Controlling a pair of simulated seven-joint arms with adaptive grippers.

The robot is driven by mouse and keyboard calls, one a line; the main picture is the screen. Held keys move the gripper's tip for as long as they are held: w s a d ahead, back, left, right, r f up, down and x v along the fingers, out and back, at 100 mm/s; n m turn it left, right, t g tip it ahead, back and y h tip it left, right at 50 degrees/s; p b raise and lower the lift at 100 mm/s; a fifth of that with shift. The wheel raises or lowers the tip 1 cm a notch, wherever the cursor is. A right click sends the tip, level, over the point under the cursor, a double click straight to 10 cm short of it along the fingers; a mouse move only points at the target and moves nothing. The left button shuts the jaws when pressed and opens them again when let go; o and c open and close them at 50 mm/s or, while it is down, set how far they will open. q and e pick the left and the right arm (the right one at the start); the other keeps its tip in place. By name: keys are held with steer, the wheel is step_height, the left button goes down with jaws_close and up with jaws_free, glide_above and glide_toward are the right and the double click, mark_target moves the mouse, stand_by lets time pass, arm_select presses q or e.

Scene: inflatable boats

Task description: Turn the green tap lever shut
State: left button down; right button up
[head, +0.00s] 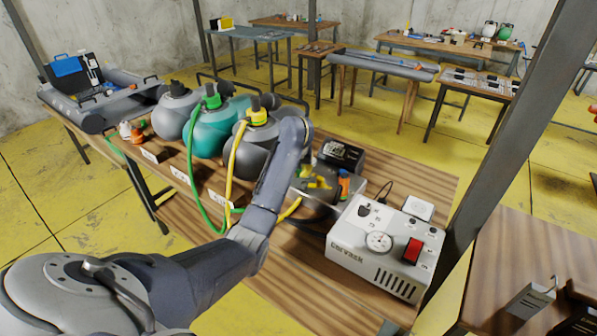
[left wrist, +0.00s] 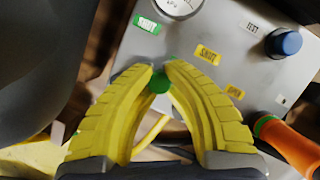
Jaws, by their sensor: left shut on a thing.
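The green tap lever (left wrist: 160,83) shows as a small green end between my left gripper's yellow fingertips in the left wrist view; the fingers hide most of it. My left gripper (left wrist: 160,72) is shut on it, over a grey panel (left wrist: 215,25). In the head view my left gripper (head: 318,184) is small and yellow at the panel, and the lever cannot be made out there. A green label (left wrist: 146,25) sits above the fingertips, and yellow labels (left wrist: 207,54) sit to their right. My right gripper is not in view.
An orange handle (left wrist: 288,145) and a blue knob (left wrist: 284,42) stand right of the fingers. A white pump box (head: 385,245) stands right of the panel. Grey and green bottles (head: 222,125) with hoses stand to the left, close to my arm.

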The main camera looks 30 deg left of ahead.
arm_select(q)
steer(key=shift+w, duration=0.1)
steer(key=n, duration=0.1)
steer(key=w+n+y, duration=0.1)
steer(key=shift+a+n+g, duration=0.25)
steer(key=shift+n+g, duration=0.05)
steer(key=shift+n, duration=0.1)
steer(key=n, duration=0.1)
steer(key=w+a+n, duration=0.1)
steer(key=shift+n+g+y, duration=0.3)
steer(key=shift+n+g, duration=0.1)
steer(key=n, duration=0.1)
steer(key=a+n+g, duration=0.1)
steer(key=n, duration=0.2)
steer(key=shift+w+a+r+y, duration=0.1)
steer(key=shift+w+a+y, duration=0.2)
steer(key=shift+a, duration=0.1)
steer(key=shift+a+n+g, duration=0.55)
steer(key=shift+n+g, duration=0.05)
steer(key=shift+n, duration=0.6)
steer(key=shift+a, duration=0.15)
steer(key=c, duration=1.6)
jaws_free()
steer(key=shift+o, duration=0.4)
